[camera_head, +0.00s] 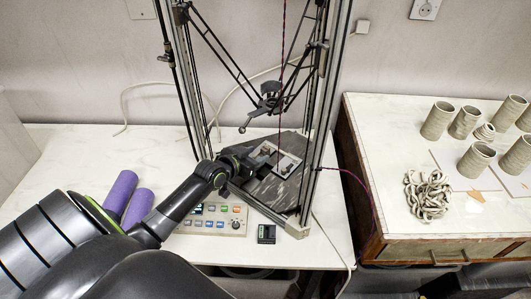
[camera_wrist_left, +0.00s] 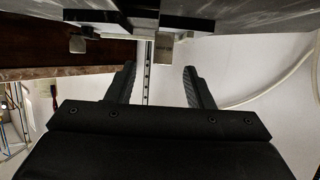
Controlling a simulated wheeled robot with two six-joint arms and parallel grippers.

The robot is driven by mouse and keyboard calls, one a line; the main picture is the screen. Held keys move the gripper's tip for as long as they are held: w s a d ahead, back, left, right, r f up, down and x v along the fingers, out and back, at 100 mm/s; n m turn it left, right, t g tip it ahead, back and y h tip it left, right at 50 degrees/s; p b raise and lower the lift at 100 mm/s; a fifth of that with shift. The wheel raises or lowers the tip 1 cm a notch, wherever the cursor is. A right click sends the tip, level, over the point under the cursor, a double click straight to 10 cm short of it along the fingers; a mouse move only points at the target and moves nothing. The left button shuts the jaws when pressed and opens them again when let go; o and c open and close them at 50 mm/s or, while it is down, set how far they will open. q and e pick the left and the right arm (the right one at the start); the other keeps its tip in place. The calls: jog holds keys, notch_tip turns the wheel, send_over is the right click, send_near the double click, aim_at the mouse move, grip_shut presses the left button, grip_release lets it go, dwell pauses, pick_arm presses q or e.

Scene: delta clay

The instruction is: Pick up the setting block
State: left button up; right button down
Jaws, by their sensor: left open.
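A small grey metal block, which I take to be the setting block (camera_head: 266,149), stands on a pale plate (camera_head: 288,163) inside the tall delta printer frame. In the left wrist view, which looks upside down, the block (camera_wrist_left: 163,47) shows as a shiny rectangle between and beyond the two black fingertips. My left gripper (camera_head: 250,157) reaches in from the left, close to the block. Its fingers (camera_wrist_left: 160,75) are open and apart, with nothing held between them. Whether they touch the block cannot be told. My right gripper is not in view.
Printer posts (camera_head: 323,100) and an effector (camera_head: 270,90) on thin rods surround the bed. Clay cups (camera_head: 438,121) and a clay coil (camera_head: 427,194) stand on the right table.

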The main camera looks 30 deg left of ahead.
aim_at(263, 151)
pick_arm(q)
jog(key=shift+x, duration=3.15)
jog(key=shift+a, duration=0.15)
grip_shut()
jog(key=shift+r, duration=0.1)
